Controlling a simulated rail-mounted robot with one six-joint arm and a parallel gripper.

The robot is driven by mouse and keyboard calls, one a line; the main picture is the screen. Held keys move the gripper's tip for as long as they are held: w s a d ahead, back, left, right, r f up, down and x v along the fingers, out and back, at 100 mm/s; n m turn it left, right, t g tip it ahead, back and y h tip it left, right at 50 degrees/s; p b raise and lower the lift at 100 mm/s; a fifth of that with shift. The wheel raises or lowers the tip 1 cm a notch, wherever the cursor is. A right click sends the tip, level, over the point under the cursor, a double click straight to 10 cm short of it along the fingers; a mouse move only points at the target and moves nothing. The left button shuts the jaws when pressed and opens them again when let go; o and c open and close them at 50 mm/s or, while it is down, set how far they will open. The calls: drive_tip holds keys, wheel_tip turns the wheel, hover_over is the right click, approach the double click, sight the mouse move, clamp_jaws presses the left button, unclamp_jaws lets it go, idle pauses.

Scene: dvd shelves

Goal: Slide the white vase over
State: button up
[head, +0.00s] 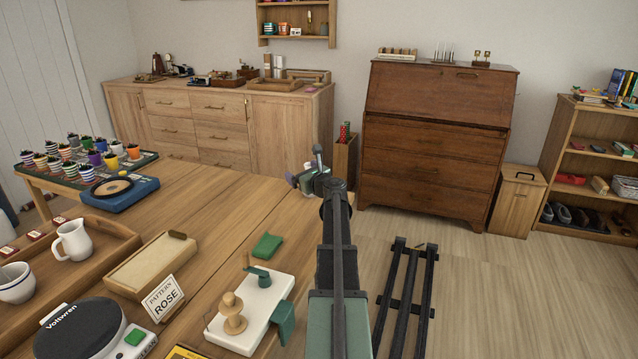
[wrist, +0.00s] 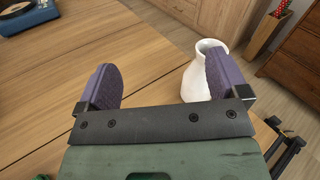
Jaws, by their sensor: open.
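The white vase (wrist: 193,84) stands upright near the table's edge in the wrist view, its open mouth at the top. The right purple finger of my gripper (wrist: 161,68) covers part of it. Some of the vase shows on the inner side of that finger; I cannot tell whether they touch. My gripper is open, with bare wood between its fingers. In the head view my gripper (head: 308,179) is over the table's far right corner. The vase is mostly hidden there behind my gripper.
The wooden table (head: 215,215) is clear left of my gripper. A dark wooden cabinet (head: 436,140) is beyond the table.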

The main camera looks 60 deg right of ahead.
drive_tip(key=s+d+m, duration=0.1)
drive_tip(key=s+d+m+h, duration=0.1)
drive_tip(key=d, duration=0.1)
drive_tip(key=s+d+m+h, duration=0.1)
drive_tip(key=d, duration=0.1)
drive_tip(key=shift+s+f, duration=0.1)
drive_tip(key=shift+s, duration=0.05)
drive_tip(key=shift+f+b, duration=0.15)
drive_tip(key=shift+b, duration=0.2)
wheel_tip(320, 180, down, 8)
drive_tip(key=b, duration=0.8)
drive_tip(key=shift+f, duration=0.1)
drive_tip(key=x, duration=0.7)
drive_tip(key=shift+w, duration=0.3)
